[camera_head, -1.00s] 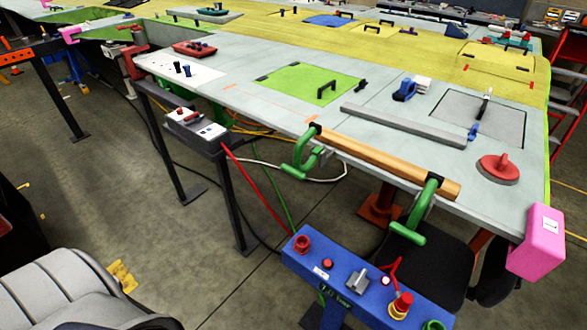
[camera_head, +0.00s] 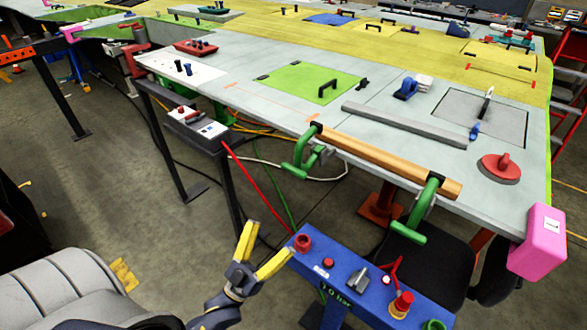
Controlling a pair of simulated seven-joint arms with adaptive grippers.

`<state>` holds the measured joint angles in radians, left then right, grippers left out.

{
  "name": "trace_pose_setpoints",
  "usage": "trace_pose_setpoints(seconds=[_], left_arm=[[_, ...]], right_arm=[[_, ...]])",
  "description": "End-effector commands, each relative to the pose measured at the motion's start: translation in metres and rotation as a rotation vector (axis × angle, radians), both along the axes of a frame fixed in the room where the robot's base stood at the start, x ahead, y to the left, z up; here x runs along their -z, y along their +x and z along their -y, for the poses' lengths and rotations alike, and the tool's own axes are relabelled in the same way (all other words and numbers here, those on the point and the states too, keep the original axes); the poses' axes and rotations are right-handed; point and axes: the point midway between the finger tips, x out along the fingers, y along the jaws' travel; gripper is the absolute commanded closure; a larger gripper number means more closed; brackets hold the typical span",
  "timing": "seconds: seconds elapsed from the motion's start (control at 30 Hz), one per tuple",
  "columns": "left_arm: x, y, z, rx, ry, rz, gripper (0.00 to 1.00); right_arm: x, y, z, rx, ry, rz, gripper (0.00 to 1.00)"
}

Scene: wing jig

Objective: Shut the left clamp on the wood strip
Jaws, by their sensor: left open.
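The wood strip (camera_head: 375,160) lies along the front edge of the wing panel. The left clamp (camera_head: 302,155) is green and sits at the strip's left end, its handle hanging out below the panel edge. A second green clamp (camera_head: 424,204) sits near the strip's right end. I cannot tell from here how tight either clamp is. My left gripper (camera_head: 268,244) is open and empty, with yellow fingers pointing up. It is below and left of the left clamp, apart from it, beside the blue control box. My right gripper is out of view.
The blue control box (camera_head: 340,268) with buttons and a red knob stands just right of my left gripper. A grey stand (camera_head: 190,125) and a red hose are left of the clamp. A pink block (camera_head: 538,237) is at the panel's right corner.

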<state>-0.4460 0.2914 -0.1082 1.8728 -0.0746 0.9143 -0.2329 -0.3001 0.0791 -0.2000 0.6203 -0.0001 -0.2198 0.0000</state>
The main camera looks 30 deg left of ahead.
Motion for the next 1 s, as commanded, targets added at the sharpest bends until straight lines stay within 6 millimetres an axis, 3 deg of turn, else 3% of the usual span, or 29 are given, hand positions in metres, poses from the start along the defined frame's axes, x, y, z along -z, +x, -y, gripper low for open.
trace_pose_setpoints(seconds=[0.03,0.1,0.37,0.57,1.0], left_arm=[[-0.018,-0.006,0.0,0.005,-0.024,0.055,0.13],[-0.035,-0.013,-0.002,0.009,-0.05,0.112,0.13],[-0.05,-0.019,-0.007,0.002,-0.081,0.175,0.13],[-0.067,-0.002,-0.003,0.002,-0.079,0.175,0.13],[-0.124,0.054,0.008,0.001,-0.078,0.175,0.13]], right_arm=[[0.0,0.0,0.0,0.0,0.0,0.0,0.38],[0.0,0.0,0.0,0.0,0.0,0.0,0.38],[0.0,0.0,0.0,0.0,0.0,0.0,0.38],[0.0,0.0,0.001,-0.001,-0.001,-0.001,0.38],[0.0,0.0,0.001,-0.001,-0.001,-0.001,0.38]])
